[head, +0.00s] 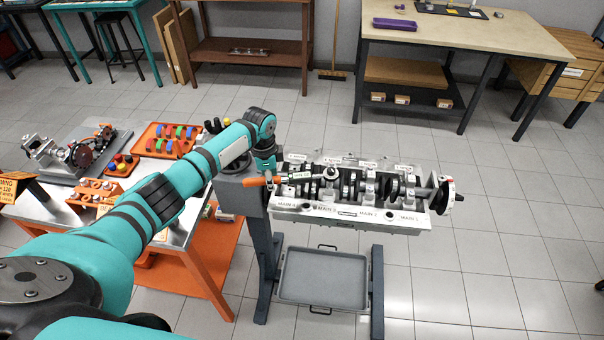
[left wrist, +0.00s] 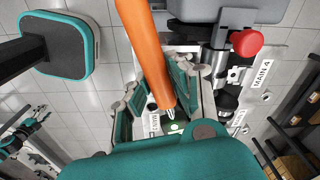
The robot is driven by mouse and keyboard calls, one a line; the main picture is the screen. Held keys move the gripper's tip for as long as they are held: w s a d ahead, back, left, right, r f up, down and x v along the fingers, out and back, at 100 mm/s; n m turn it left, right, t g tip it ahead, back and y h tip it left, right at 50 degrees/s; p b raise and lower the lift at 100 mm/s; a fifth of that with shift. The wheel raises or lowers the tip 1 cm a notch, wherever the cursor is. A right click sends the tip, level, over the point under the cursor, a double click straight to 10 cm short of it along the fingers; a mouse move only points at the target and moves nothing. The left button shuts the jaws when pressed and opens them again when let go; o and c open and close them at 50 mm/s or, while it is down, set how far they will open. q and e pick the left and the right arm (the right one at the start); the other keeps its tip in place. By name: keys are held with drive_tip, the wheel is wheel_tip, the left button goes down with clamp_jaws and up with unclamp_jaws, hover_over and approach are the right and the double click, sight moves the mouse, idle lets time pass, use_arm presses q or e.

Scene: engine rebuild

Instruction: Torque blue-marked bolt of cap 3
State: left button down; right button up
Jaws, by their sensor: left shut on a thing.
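The engine block (head: 345,215) lies on a stand, with the crankshaft and bearing caps on top and labels MAIN 4 to MAIN 1 running left to right. My left gripper (head: 270,172) is shut on a torque wrench (head: 300,176) with an orange handle, lying nearly level over the left end of the block. The wrench's round head (head: 331,173) is above the MAIN 3 label, around cap 3; I cannot tell whether it touches a bolt. The blue mark is not discernible. In the left wrist view the orange handle (left wrist: 145,45) runs between the fingers (left wrist: 167,100). My right gripper is not in view.
A steel-topped orange table (head: 180,232) at the left carries a bin of coloured parts (head: 168,140) and fixtures. A grey tray (head: 322,276) sits low in the stand. A red knob (left wrist: 247,42) is close to the wrist. The floor right of the engine is clear.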

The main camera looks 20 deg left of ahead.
use_arm(q)
drive_tip(key=shift+s+d+r+n+p, duration=0.2)
drive_tip(key=shift+s+d+n+p, duration=0.25)
drive_tip(key=shift+p, duration=0.7)
drive_tip(key=shift+s+d+f+n+p, duration=0.1)
drive_tip(key=shift+s+d+n+p, duration=0.6)
drive_tip(key=shift+p, duration=0.6)
idle(0.7)
